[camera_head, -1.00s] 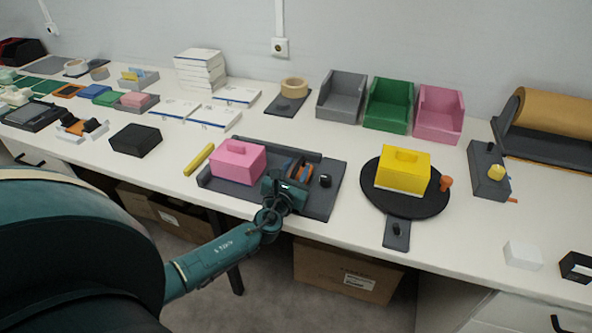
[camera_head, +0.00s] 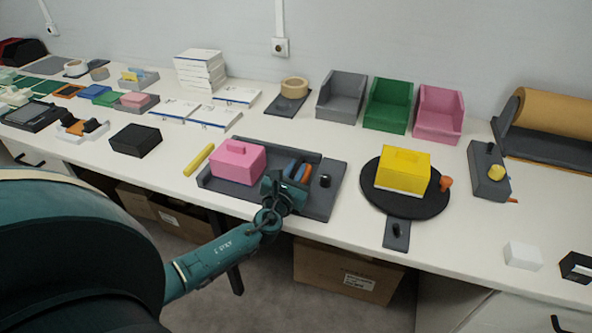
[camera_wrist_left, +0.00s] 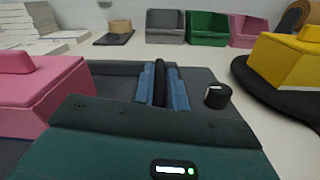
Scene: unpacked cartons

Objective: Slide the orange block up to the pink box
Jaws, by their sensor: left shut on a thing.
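The orange block (camera_head: 301,173) shows as a narrow upright strip on the dark grey tray (camera_head: 322,203). My left gripper (camera_head: 297,171) has its blue fingers on both sides of it and is shut on it. In the left wrist view the fingers (camera_wrist_left: 162,88) close on a dark upright piece; no orange shows there. The pink box (camera_head: 238,163) sits on the tray's left part, left of the gripper, with a gap between it and the orange block. It also shows at the left of the wrist view (camera_wrist_left: 40,95). My right gripper is not in view.
A black knob (camera_head: 325,181) stands on the tray just right of the fingers. A raised wall (camera_head: 290,151) runs along the tray's back. A yellow box (camera_head: 403,171) sits on a black round plate to the right. A yellow stick (camera_head: 199,160) lies left of the tray.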

